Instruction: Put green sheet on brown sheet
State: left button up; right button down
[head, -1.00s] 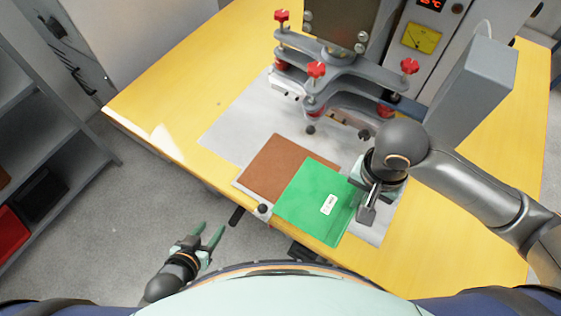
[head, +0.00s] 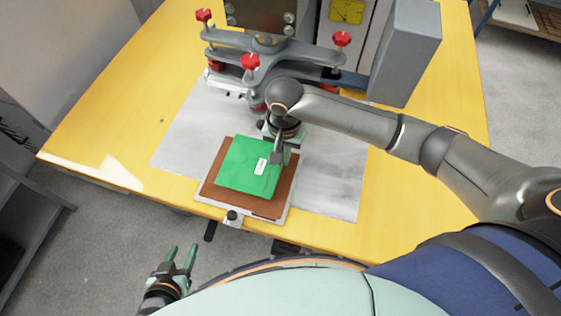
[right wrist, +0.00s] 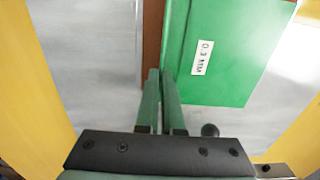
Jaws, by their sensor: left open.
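The green sheet (head: 243,180), with a small white label, is over the brown sheet (head: 284,192) in the head view. Brown shows around its left, front and right sides. The green sheet also fills the upper right of the right wrist view (right wrist: 225,45), where a brown strip (right wrist: 152,30) shows beside its edge. I cannot tell if the two sheets touch. My right gripper (head: 271,147) is at the green sheet's right edge, its fingers close together on that edge. My left gripper (head: 181,256) is open and empty, off the table's front edge.
The brown sheet lies on a light plate (head: 285,211) on a grey metal sheet (head: 335,185) on the yellow table (head: 400,200). A press with red knobs (head: 250,61) stands just behind. A black knob (head: 232,216) is at the front edge. The table is clear at left and right.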

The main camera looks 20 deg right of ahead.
jog(key=shift+w+a+f, duration=0.15)
jog(key=shift+w+f, duration=0.2)
jog(key=shift+f, duration=0.1)
jog(key=shift+w+f, duration=0.15)
jog(key=shift+f, duration=1.55)
jog(key=shift+f, duration=0.15)
jog(key=c, duration=1.1)
grip_release()
jog(key=shift+o, duration=0.2)
notch_tip(320, 180, up, 12)
jog(key=shift+r+p, duration=0.2)
jog(key=shift+p, duration=0.25)
